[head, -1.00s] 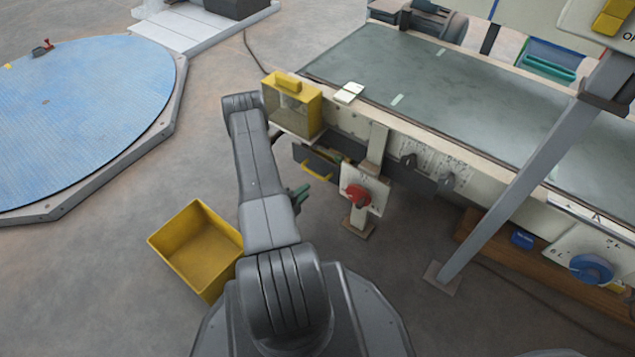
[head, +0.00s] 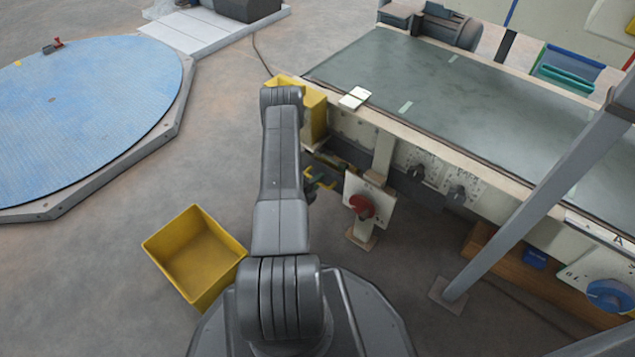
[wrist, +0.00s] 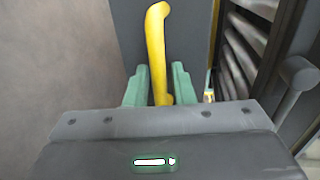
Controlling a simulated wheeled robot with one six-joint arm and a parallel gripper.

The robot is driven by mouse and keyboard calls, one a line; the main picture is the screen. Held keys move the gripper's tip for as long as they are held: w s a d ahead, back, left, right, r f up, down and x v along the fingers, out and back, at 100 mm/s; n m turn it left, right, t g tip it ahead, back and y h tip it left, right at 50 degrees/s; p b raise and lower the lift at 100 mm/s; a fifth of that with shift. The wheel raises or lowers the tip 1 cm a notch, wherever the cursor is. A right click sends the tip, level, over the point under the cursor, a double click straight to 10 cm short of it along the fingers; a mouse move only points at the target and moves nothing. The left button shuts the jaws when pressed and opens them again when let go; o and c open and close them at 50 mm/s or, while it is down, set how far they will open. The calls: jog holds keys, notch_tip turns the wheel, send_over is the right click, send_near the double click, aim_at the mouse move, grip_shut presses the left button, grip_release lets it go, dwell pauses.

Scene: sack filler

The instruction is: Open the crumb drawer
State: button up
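The crumb drawer is a dark grey box front with a yellow bar handle, low on the side of the bench. In the wrist view the handle (wrist: 156,50) runs down between the two green fingertips of my gripper (wrist: 160,85) against the dark drawer front (wrist: 128,30). The fingers stand apart on either side of the handle, with a gap on the right; I cannot tell whether either touches it. In the head view the handle (head: 322,180) shows beside my arm, which hides much of the drawer and gripper.
A yellow box (head: 314,112) sits above the drawer. A red knob (head: 361,206) on a post stands just right of it. An empty yellow bin (head: 197,255) lies on the floor at left. A grey post (head: 530,200) stands at right.

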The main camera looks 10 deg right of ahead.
grip_shut()
